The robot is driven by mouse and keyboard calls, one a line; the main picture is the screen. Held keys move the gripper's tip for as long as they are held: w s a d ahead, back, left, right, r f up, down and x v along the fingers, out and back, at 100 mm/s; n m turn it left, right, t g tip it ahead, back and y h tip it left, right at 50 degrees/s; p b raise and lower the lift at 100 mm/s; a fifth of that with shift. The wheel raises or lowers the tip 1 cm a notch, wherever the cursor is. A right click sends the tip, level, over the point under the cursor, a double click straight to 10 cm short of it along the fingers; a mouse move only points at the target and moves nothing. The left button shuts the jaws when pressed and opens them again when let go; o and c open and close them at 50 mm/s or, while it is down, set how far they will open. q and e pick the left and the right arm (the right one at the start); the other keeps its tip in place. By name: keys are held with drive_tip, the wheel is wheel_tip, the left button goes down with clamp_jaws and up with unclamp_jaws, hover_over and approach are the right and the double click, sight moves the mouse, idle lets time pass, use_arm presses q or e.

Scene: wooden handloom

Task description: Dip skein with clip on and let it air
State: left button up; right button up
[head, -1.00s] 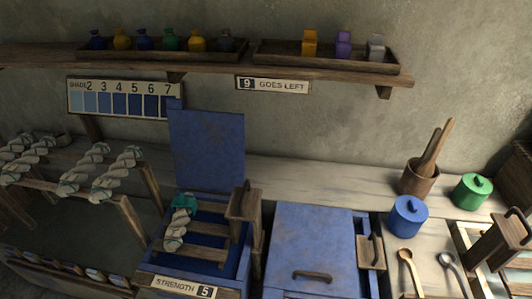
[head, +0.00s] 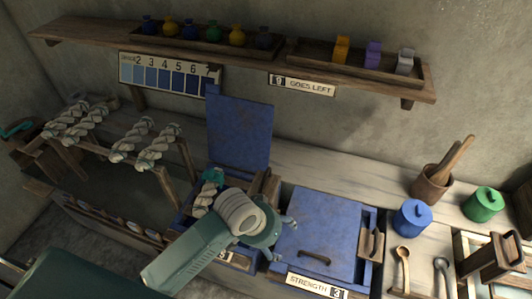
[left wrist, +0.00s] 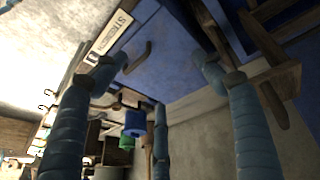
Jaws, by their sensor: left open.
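A pale twisted skein (head: 203,199) with a teal clip (head: 212,176) on its upper end is at the open blue vat, by its wooden slats. The vat's blue lid (head: 240,132) stands upright behind it. My left gripper (head: 287,238) is open and empty, between the open vat and the closed blue vat (head: 322,222). My left arm hides much of the open vat and part of its strength sign. In the left wrist view, spread fingers show around the closed vat's lid (left wrist: 163,55) and handle, with nothing between them. My right gripper is out of view.
Several skeins hang on a wooden rack (head: 178,155) at the left; another teal clip (head: 15,130) shows at the far left. A blue pot (head: 412,218), a green pot (head: 483,204), spoons and a mortar (head: 432,185) stand right. A shade card (head: 168,74) hangs behind.

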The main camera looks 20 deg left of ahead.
use_arm(q)
drive_tip(key=w+r+p, duration=0.1)
drive_tip(key=w+r, duration=0.5)
drive_tip(key=w, duration=0.2)
wheel_tip(320, 180, up, 6)
drive_tip(key=n+y, duration=0.3)
hover_over(265, 177)
drive_tip(key=shift+r+g, duration=0.15)
drive_tip(key=shift+g, duration=0.25)
drive_tip(key=shift+w+a, duration=0.1)
drive_tip(key=shift+a, duration=0.05)
drive_tip(key=shift+f, duration=0.6)
drive_tip(key=x, duration=0.2)
drive_tip(key=s+x, duration=0.1)
drive_tip(key=x, duration=0.3)
drive_tip(key=shift+s+f, duration=0.3)
drive_tip(key=shift+f, duration=0.3)
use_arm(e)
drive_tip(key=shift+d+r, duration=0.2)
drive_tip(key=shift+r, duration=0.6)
use_arm(q)
drive_tip(key=shift+f, duration=0.3)
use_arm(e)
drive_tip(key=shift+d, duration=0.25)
